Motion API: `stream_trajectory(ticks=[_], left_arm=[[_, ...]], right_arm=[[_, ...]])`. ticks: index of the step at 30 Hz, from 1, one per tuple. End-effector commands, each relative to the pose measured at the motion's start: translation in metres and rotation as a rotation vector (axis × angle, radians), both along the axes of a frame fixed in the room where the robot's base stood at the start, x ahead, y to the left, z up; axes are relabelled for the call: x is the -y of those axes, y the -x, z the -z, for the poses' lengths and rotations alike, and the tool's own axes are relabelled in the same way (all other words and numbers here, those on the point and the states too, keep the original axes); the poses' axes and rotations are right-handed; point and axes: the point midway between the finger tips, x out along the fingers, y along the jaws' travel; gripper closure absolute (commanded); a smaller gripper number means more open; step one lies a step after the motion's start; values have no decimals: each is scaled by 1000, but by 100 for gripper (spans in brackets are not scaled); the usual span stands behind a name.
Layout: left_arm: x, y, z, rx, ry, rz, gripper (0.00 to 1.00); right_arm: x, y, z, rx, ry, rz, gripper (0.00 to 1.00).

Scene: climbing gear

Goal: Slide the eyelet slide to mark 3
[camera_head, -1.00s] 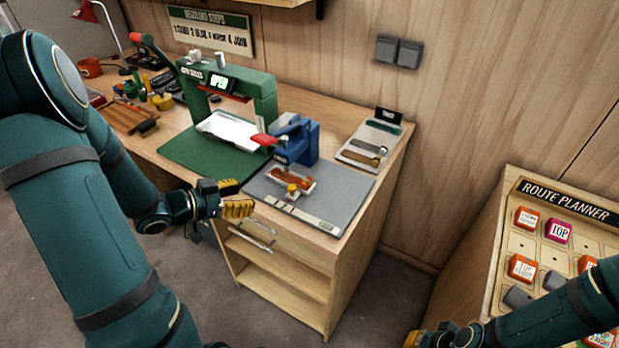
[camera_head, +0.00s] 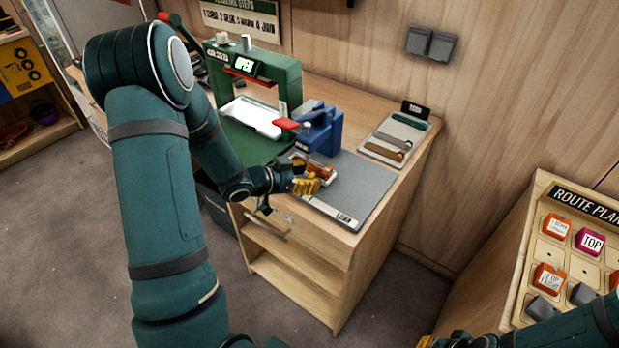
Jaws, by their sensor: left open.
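The eyelet slide, as I take it, is the small orange-brown carriage (camera_head: 323,171) in front of the blue press (camera_head: 320,131) on the grey mat (camera_head: 362,183). My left gripper (camera_head: 304,177), with yellow fingertips, is open at the left front of the carriage and partly covers it. I cannot tell whether the fingers touch it. Mark 3 cannot be made out; the numbers are too small or hidden. My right gripper (camera_head: 427,342) shows only as a yellow tip at the bottom edge, so its jaws cannot be judged.
A green press (camera_head: 285,78) with a lit display and a white tray (camera_head: 253,117) stands behind left. A board with strips (camera_head: 397,139) lies at the bench's right end. The route planner board (camera_head: 545,230) is at far right. The mat's right part is clear.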

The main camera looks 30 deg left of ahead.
Motion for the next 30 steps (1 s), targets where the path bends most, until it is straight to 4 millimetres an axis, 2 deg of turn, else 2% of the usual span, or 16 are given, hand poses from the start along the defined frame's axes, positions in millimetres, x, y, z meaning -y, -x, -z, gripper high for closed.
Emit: stream_trajectory(ticks=[4, 12, 13, 15, 18, 30], left_arm=[[4, -7, 3, 0, 0, 2, 48], [4, -8, 3, 0, 0, 0, 48], [4, -8, 3, 0, 0, 0, 45], [4, -8, 3, 0, 0, 0, 70], [4, -8, 3, 0, 0, 0, 100], [1, -8, 3, 0, 0, 0, 100]], right_arm=[[0, -1, 2, 1, 0, 0, 100], [0, -1, 1, 2, 0, 1, 100], [0, -1, 1, 2, 0, 1, 100], [0, -1, 1, 2, 0, 1, 100], [0, -1, 1, 2, 0, 1, 100], [0, -1, 0, 2, 0, 1, 100]])
